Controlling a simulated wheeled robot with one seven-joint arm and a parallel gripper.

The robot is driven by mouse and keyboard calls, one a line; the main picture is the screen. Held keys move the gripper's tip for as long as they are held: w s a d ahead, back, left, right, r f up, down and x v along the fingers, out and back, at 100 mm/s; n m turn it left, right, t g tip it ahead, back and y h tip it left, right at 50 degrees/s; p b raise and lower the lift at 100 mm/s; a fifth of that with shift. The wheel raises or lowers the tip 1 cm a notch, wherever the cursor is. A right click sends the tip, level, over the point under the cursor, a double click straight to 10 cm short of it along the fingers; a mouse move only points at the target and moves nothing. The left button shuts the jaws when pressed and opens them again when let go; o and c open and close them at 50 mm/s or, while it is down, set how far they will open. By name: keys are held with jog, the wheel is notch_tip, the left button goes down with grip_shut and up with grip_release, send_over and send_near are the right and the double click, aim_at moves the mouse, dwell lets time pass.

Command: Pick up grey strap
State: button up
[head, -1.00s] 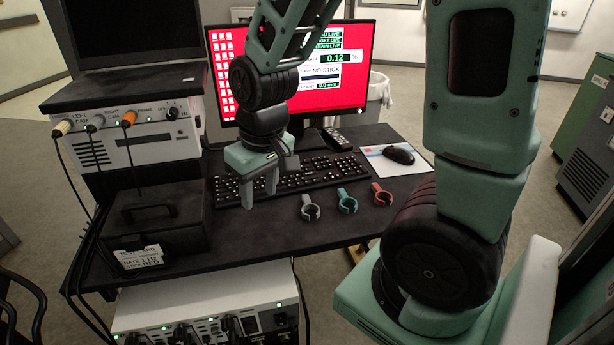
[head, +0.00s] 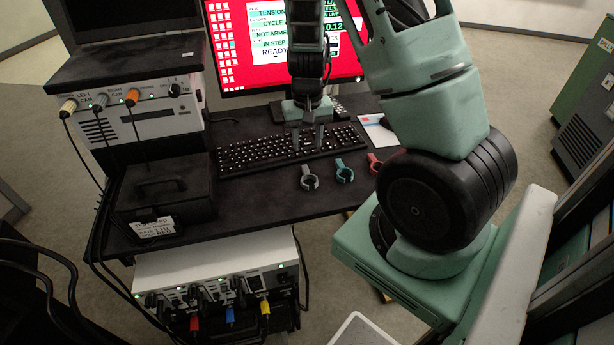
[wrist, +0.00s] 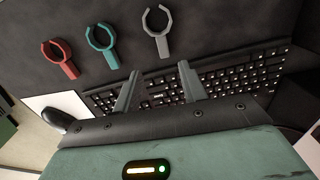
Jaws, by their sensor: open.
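The grey strap (head: 309,178) is a small open ring with a short tail, lying flat on the black desk in front of the keyboard. It is the leftmost of three straps in the head view. In the wrist view the grey strap (wrist: 157,27) lies beyond my fingertips, ring end away from me. My gripper (head: 308,145) is open and empty above the keyboard, behind the strap. In the wrist view my gripper (wrist: 158,70) shows two separate fingers with nothing between them, apart from the strap.
The keyboard (head: 245,153) lies under my gripper. A black case (head: 165,190) stands at the left.

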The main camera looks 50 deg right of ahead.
aim_at(305, 168)
jog(key=f, duration=0.8)
jog(key=shift+w+a+f, duration=0.15)
jog(key=shift+w+f, duration=0.15)
jog(key=shift+f, duration=0.05)
grip_shut()
